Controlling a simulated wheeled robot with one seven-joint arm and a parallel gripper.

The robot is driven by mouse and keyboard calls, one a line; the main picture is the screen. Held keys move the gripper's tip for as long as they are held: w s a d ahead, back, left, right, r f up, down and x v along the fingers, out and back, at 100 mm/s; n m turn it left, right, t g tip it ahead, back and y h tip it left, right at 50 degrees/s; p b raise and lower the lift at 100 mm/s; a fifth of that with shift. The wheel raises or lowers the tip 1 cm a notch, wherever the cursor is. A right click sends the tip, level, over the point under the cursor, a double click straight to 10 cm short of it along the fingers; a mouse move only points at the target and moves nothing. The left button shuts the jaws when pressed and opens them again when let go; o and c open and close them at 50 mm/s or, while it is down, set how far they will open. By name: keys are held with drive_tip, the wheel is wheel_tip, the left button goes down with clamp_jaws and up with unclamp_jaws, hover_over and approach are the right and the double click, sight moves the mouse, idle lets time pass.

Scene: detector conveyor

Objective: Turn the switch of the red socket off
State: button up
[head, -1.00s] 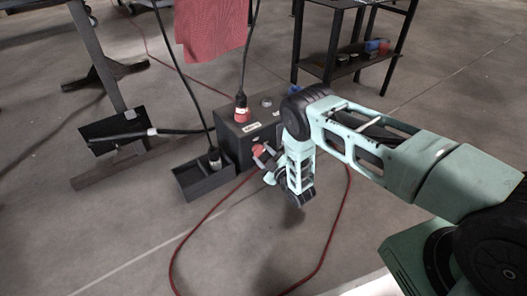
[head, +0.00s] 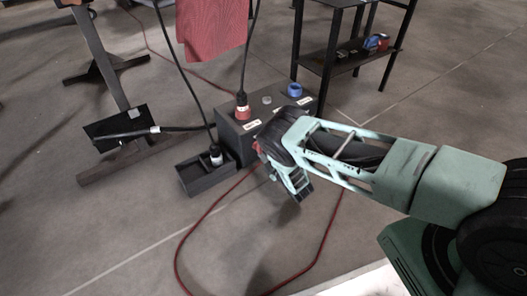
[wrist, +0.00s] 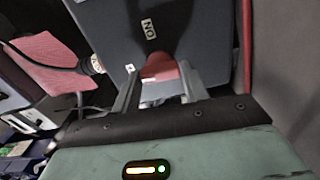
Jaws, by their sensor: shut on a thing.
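A dark box (head: 232,140) stands on the floor, with the red socket (head: 242,113) on its top and a black-cabled plug in it. In the wrist view, the red switch handle (wrist: 160,68) sits on the dark box face, below an ON label (wrist: 149,29) that appears rotated. My gripper (wrist: 159,82) has its two fingers on either side of the red handle, shut on it. In the head view my arm hides most of the gripper and the switch. The handle's exact angle is hard to tell, as the fingers cover part of it.
A blue socket (head: 295,90) and a grey round fitting (head: 266,100) are also on the box top. A black tray (head: 207,178) with a plug stands left of the box. A red cable (head: 178,255) loops over the floor. A black shelf table (head: 335,65) stands behind.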

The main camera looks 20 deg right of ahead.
drive_tip(key=shift+s+d+f+n, duration=0.1)
drive_tip(key=shift+n, duration=0.3)
drive_tip(key=o, duration=1)
